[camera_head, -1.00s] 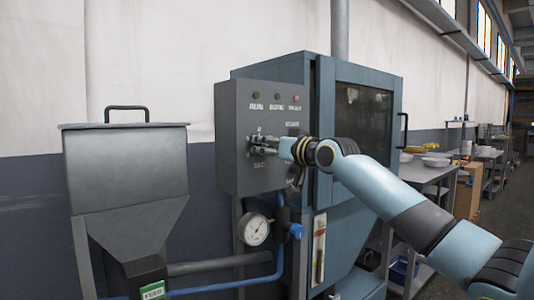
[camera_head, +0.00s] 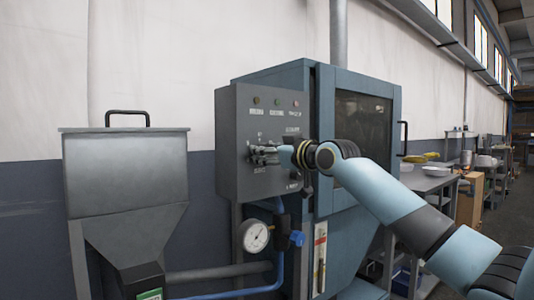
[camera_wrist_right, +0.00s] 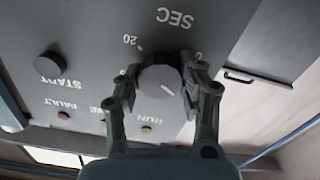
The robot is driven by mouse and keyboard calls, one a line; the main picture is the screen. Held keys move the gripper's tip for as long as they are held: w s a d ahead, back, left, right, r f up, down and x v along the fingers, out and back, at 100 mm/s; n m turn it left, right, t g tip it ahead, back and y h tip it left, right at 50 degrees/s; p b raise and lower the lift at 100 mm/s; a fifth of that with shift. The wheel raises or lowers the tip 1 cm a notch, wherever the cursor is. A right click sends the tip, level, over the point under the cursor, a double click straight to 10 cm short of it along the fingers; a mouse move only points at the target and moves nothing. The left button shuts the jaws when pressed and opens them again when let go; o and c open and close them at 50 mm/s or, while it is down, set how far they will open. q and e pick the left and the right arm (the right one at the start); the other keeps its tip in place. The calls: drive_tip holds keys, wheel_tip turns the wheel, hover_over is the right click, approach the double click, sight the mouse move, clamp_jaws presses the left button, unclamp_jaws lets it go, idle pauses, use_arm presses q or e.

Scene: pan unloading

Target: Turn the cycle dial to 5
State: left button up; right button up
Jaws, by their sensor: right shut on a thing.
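The cycle dial (camera_wrist_right: 162,84) is a grey round knob with a short white pointer line, on a grey control panel (camera_head: 229,171). In the right wrist view the panel is seen upside down, and the pointer line slants toward the lower right. The labels "20" and "SEC" show near the dial; other scale numbers are hidden or unclear. My right gripper (camera_wrist_right: 162,76) is shut on the dial, one finger on each side. In the head view the right gripper (camera_head: 263,154) covers the dial. My left gripper is not in view.
A black START button (camera_wrist_right: 50,64) and small lamps share the panel. The blue-grey machine cabinet (camera_head: 270,72) stands behind it. A pressure gauge (camera_head: 255,235) and blue pipe are below. A metal hopper (camera_head: 125,170) stands left. A table with bowls (camera_head: 430,182) is at right.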

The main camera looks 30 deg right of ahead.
drive_tip(key=o, duration=1.2)
drive_tip(key=shift+s, duration=0.1)
drive_tip(key=shift+s+d, duration=0.15)
drive_tip(key=shift+s, duration=1.7)
drive_tip(key=shift+s+d, duration=0.1)
drive_tip(key=shift+s, duration=1.7)
drive_tip(key=shift+f, duration=0.15)
